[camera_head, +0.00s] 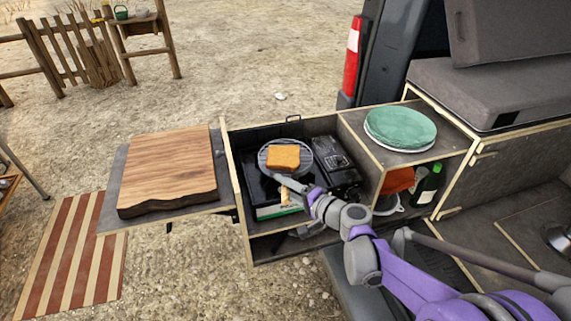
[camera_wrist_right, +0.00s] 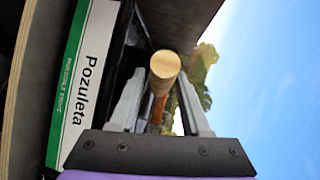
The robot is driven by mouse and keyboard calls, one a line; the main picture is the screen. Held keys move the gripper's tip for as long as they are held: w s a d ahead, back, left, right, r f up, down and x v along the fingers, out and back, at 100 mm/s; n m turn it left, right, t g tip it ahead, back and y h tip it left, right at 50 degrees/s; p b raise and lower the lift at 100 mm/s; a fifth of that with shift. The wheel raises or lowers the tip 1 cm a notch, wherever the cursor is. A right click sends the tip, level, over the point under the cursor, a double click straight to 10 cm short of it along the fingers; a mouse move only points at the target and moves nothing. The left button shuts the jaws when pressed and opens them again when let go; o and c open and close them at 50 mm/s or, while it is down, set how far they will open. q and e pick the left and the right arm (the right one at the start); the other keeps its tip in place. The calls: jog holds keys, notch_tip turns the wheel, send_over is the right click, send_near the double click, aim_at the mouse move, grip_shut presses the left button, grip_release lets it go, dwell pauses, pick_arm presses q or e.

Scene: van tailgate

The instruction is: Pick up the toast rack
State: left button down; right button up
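The toast rack (camera_head: 265,168) is a round wire grill on the stove in the pull-out kitchen box. An orange-brown slice of toast (camera_head: 283,157) lies on it. Its wooden handle (camera_head: 285,197) points toward the near side of the box. My right gripper (camera_head: 292,184) is at this handle. In the right wrist view, the round end of the handle (camera_wrist_right: 165,65) shows between the two spread fingers (camera_wrist_right: 160,95). I cannot tell whether either finger touches it. My left gripper is not in view.
A black stove case (camera_head: 335,165) stands to the right of the rack. A green-and-white stove label (camera_wrist_right: 75,90) is close beside the gripper. Box walls surround the stove. Green plates (camera_head: 400,127) sit on the right shelf, a wooden board (camera_head: 168,170) on the left.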

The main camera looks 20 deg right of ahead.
grip_shut()
